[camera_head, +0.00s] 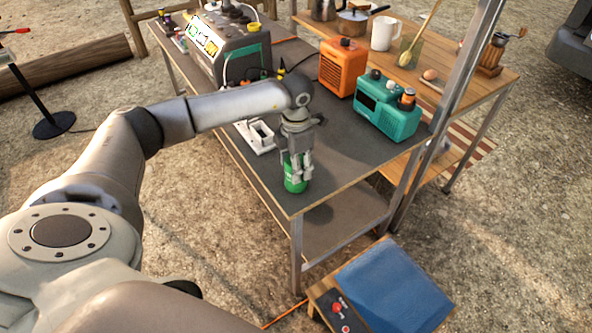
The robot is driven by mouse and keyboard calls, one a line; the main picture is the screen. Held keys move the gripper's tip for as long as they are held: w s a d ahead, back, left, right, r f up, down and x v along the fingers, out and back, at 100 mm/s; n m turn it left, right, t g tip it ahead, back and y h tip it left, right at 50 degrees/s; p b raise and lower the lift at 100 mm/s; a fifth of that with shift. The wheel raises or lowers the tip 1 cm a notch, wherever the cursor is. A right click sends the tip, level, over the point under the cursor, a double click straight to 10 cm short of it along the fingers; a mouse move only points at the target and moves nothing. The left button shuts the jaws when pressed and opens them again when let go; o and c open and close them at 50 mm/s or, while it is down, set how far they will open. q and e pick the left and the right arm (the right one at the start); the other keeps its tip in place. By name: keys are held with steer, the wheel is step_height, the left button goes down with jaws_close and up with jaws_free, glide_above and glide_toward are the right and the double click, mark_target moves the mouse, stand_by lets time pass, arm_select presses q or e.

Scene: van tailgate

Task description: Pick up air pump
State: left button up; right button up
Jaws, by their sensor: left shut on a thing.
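My left gripper (298,172) points down over the front corner of the dark-topped table. It is shut on a small green cylinder (292,184), which is upright at the table's surface. The fingers hide part of the cylinder, and I cannot tell whether it touches the table. No thing in view is plainly an air pump. An orange box-shaped device (343,67) and a teal device (386,108) with knobs stand behind and to the right of the gripper. My right gripper is not in view.
A white socket-like block (257,137) lies left of the gripper. A large grey and green power unit (228,50) stands at the back left. A wooden side table (425,75) holds a white mug (384,32). A metal post rises at the right. A blue-topped box (385,290) stands in front.

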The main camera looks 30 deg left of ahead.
arm_select(q)
steer(key=shift+c, duration=1.1)
steer(key=shift+r, duration=0.1)
steer(key=shift+r, duration=0.45)
step_height(320, 180, up, 2)
steer(key=shift+w+r+b, duration=0.1)
steer(key=shift+r+b, duration=0.05)
steer(key=shift+b, duration=0.4)
steer(key=s+d+r+b, duration=0.1)
steer(key=s+d+r, duration=0.1)
steer(key=d+r, duration=0.3)
steer(key=s+d+r, duration=0.3)
steer(key=d+r, duration=0.1)
steer(key=d, duration=0.4)
steer(key=shift+s+r+b, duration=0.35)
